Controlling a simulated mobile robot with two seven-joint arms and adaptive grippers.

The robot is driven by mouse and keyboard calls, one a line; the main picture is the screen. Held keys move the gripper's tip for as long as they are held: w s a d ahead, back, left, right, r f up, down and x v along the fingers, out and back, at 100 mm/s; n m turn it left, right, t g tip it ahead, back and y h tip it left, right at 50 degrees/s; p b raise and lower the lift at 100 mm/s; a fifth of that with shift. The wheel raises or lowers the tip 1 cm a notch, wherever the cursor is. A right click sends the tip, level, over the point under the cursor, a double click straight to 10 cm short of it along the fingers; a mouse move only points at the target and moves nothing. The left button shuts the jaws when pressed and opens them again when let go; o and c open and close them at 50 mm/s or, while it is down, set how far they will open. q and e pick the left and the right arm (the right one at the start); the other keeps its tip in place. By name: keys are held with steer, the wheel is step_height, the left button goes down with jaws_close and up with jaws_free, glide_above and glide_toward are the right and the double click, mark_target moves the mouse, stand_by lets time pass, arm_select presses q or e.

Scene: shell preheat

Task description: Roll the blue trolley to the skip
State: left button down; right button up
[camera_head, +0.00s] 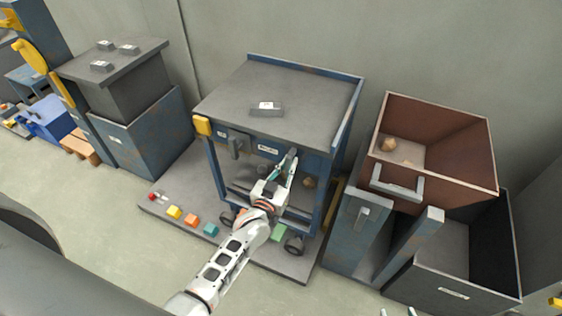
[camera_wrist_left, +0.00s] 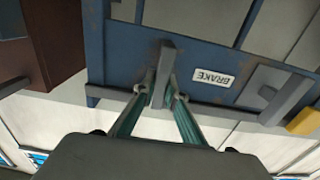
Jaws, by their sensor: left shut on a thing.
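The blue trolley (camera_head: 340,110) stands in the middle of the head view, with a grey top and black wheels. Its front carries a BRAKE label (camera_wrist_left: 213,78) between two grey levers. My left gripper (camera_head: 284,172) is shut on the lever (camera_wrist_left: 163,72) beside the label, with one finger on each side of it in the left wrist view. The other lever (camera_head: 235,146) stands free. To the right is a rust-red open bin (camera_head: 470,165), which may be the skip. My right gripper (camera_head: 398,312) shows only two separated tips at the bottom edge.
The trolley stands over a low grey platform (camera_head: 160,208) with several coloured blocks along its front. A dark open bin (camera_head: 453,294) and blue-grey posts (camera_head: 355,235) stand close on the right. Floor is clear in front.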

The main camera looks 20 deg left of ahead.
arm_select(q)
steer(key=shift+s+d, duration=0.1)
steer(key=shift+d, duration=0.2)
steer(key=c, duration=2)
jaws_free()
steer(key=shift+c, duration=0.2)
steer(key=s, duration=1.2)
steer(key=shift+a, duration=0.45)
